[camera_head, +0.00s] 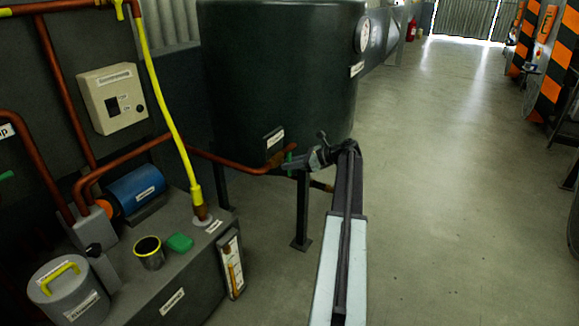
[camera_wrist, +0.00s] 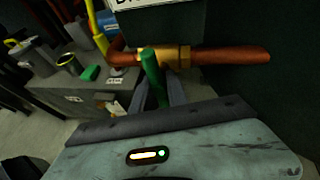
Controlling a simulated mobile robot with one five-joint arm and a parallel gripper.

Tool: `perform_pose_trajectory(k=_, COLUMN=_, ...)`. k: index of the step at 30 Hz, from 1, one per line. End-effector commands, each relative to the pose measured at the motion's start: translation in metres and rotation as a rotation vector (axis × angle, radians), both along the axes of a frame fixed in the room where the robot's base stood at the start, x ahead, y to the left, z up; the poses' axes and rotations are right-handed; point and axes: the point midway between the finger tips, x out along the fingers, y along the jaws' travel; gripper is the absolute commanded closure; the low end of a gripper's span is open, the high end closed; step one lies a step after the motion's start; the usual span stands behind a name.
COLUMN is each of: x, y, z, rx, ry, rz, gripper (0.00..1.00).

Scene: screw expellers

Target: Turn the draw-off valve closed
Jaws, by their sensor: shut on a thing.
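The draw-off valve (camera_wrist: 178,55) is a brass body on a copper pipe at the foot of a dark green tank, seen in the wrist view. Its green lever handle (camera_wrist: 152,75) points down and slightly right, across the pipe, with its lower end between the fingers. My gripper (camera_wrist: 160,98) is shut on this green handle. In the head view my gripper (camera_head: 287,164) reaches the valve from the right, and a bit of the green handle (camera_head: 289,158) shows at its tips. The fingers hide part of the handle.
The dark tank (camera_head: 270,80) stands right behind the valve on legs. A grey bench (camera_head: 190,280) to the left carries a blue motor (camera_head: 136,188), a yellow-rimmed cup (camera_head: 149,252) and a lidded grey pot (camera_head: 66,288). The floor to the right is clear.

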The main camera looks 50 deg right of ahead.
Motion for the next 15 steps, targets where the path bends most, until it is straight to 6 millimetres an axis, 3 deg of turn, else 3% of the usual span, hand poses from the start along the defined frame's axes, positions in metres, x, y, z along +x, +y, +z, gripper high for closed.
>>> perform_pose_trajectory(k=15, x=-0.0016, y=0.0024, z=-0.0011, rx=0.047, ry=0.017, rz=0.007, gripper=1.00)
